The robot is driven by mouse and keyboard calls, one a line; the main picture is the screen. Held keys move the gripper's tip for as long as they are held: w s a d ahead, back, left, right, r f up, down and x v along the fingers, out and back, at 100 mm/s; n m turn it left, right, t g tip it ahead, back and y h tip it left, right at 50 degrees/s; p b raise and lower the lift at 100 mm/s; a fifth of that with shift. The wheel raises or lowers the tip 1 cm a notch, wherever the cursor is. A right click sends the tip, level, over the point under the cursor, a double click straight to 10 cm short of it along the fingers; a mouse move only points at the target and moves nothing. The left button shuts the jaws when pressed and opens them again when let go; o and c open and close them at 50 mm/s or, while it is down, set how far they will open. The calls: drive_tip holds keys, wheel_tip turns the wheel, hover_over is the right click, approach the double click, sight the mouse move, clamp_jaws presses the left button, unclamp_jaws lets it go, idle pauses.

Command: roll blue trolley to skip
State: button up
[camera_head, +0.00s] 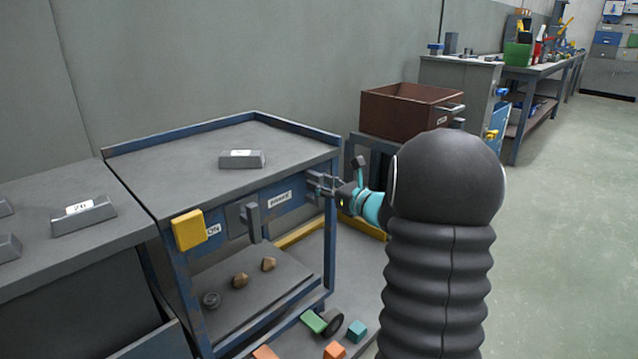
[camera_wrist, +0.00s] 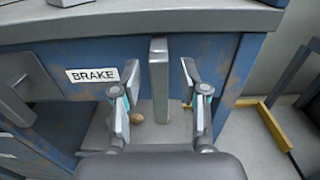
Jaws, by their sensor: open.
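The blue trolley (camera_head: 170,180) has a grey top and a lower shelf. Its front panel carries a BRAKE label (camera_head: 280,199), also seen in the wrist view (camera_wrist: 92,75). My gripper (camera_head: 322,184) is at the right end of this panel. In the wrist view my gripper (camera_wrist: 160,88) is open, with one finger on each side of an upright grey lever (camera_wrist: 159,75); gaps show on both sides. Another grey lever (camera_head: 250,222) stands further left on the panel. A brown-red open box (camera_head: 400,110) stands behind the trolley; I cannot tell whether it is the skip.
A grey ingot (camera_head: 241,159) lies on the trolley top, and brown lumps (camera_head: 240,280) lie on its shelf. Yellow rails (camera_head: 300,232) edge the floor behind. Coloured blocks (camera_head: 356,331) lie at the lower front. A grey bench (camera_head: 75,245) adjoins at left. Open floor (camera_head: 570,220) lies right.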

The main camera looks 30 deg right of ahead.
drive_tip(key=shift+w+a, duration=0.2)
drive_tip(key=shift+w, duration=0.3)
clamp_jaws()
